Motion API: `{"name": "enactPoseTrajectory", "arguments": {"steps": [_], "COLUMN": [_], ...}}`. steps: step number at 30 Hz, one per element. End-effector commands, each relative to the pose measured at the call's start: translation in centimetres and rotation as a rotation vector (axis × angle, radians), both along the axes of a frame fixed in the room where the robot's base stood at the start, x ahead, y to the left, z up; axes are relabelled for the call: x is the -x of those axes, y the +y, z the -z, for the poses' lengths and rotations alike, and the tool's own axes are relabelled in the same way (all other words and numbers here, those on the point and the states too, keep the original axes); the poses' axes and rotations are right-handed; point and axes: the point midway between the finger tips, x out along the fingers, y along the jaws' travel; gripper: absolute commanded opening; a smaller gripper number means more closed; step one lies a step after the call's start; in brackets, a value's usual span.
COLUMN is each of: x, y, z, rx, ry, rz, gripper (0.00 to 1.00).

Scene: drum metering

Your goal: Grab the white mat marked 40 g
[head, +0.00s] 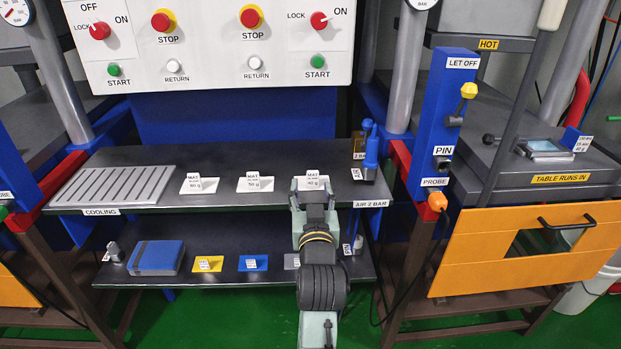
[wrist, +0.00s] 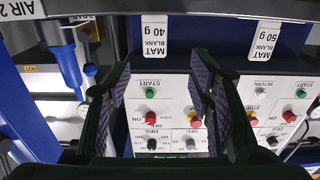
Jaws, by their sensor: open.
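The white mat marked 40 g (head: 312,180) lies on the upper dark shelf, rightmost of three white mats, with its label raised. The label reads MAT BLANK 40 g in the wrist view (wrist: 154,37), upside down at the top. My gripper (head: 312,188) is in front of this mat, fingers apart, and hides part of it in the head view. In the wrist view my gripper (wrist: 160,95) is open with nothing between its fingers. The 40 g label lies above and between the fingertips there. I cannot tell whether a finger touches the mat.
The 50 g mat (head: 256,184) and another white mat (head: 199,186) lie to the left, then a slotted cooling rack (head: 115,186). A blue air tool (head: 371,150) stands close on the right. The lower shelf (head: 220,284) holds a blue pad and colored cards.

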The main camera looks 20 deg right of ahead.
Motion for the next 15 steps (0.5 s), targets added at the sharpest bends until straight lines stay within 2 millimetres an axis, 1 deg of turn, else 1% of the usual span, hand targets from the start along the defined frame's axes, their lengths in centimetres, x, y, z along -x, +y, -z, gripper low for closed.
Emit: {"name": "enactPoseTrajectory", "arguments": {"steps": [1,3,8,11,15], "x": [-0.8,-1.7,-2.7,-3.7,-5.7], "y": [-0.2,-0.5,-0.8,-1.4,-2.4], "z": [-0.2,-0.2,-0.2,-0.3,-0.1], "rx": [-0.001,-0.001,0.0,0.0,0.0], "ry": [0.0,-0.001,-0.002,-0.001,-0.001], "rz": [0.0,-0.001,-0.001,-0.001,-0.001], "gripper": [0.48,0.48,0.48,0.48,0.48]}}
